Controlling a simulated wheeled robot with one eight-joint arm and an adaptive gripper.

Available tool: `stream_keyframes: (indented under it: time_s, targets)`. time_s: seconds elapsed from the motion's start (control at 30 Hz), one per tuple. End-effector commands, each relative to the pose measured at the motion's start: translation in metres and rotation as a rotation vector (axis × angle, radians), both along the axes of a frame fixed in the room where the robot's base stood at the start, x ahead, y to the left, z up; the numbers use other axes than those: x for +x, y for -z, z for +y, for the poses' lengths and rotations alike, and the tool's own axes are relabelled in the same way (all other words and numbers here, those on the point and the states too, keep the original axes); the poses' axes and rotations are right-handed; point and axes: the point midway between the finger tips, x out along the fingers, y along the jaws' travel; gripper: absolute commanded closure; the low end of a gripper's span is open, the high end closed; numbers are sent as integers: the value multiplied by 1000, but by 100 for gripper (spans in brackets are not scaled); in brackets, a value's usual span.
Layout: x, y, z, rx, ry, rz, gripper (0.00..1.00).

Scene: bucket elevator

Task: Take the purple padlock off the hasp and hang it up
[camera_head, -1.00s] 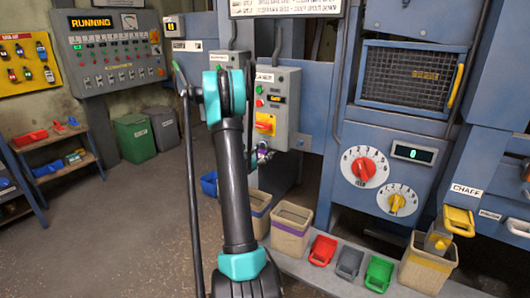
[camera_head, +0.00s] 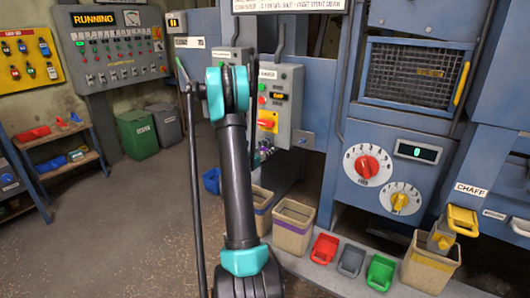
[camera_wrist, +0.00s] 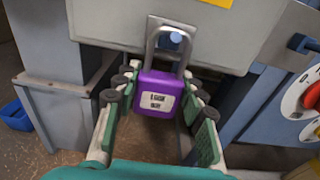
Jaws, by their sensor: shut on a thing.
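The purple padlock (camera_wrist: 158,94), with a white label on its front, hangs upright in the middle of the wrist view. Its raised grey shackle (camera_wrist: 152,44) loops around a small round metal hasp part (camera_wrist: 175,38) at the lower edge of a grey box. My gripper (camera_wrist: 160,100) has its fingers on both sides of the padlock body and is shut on it. In the head view my gripper (camera_head: 262,152) is mostly behind my arm, below the grey control box (camera_head: 289,108). The yellow lockout board (camera_head: 22,87) holds several padlocks at the far left.
A control box with a red and yellow switch (camera_head: 267,121) is just above my gripper. Bins (camera_head: 291,236) and coloured scoops (camera_head: 324,247) line the ledge at right. A shelf (camera_head: 66,165) stands below the lockout board. The floor at left is clear.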

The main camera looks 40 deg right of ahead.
Motion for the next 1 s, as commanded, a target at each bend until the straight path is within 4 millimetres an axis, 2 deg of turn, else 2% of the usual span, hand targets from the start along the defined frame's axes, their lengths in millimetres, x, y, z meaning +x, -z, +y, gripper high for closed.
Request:
stream_keyframes:
  time_s: [0.3, 0.8, 1.0]
  targets:
    - [-5, -16, 15, 0, -2, 0, 92]
    - [-42, -66, 104, 0, -3, 0, 92]
    - [-50, -77, 124, 0, -2, 0, 92]
